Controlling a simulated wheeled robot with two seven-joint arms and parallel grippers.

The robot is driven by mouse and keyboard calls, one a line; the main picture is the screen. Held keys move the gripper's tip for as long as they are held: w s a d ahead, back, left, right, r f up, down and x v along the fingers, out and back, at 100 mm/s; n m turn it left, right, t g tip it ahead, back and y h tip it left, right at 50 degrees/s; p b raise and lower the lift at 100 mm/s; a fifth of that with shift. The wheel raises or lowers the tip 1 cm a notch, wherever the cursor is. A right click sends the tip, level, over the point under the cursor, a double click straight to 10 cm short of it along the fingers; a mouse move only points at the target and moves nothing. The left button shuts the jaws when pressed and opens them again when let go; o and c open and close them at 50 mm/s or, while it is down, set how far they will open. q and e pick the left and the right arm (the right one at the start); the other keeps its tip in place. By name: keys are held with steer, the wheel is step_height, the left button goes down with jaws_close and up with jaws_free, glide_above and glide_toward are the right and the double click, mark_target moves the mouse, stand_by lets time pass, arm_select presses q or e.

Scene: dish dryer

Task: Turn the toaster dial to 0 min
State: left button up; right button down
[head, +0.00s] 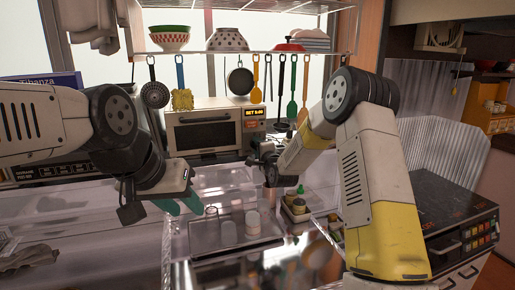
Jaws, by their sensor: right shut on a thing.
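The toaster (205,127) is a pale oven-type box with a dark window and handle, standing at the back of the counter. A small lit display (254,112) on its right side shows orange text, seemingly "SET 5:00", too small to be sure. My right gripper (257,157) is at the lower right of the toaster's front, shut on what seems to be the toaster dial. The dial itself is hidden behind the gripper. My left gripper (131,208) hangs at the left, in front of the counter and away from the toaster; its finger opening is unclear.
A shelf (245,48) with bowls is above the toaster, with utensils hanging from it. A clear tray (215,250) with cups and small jars (297,207) lies in front. A black stove-like appliance (445,210) stands at right.

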steer(key=shift+f+n, duration=0.15)
steer(key=shift+n, duration=17.55)
steer(key=c, duration=0.9)
jaws_free()
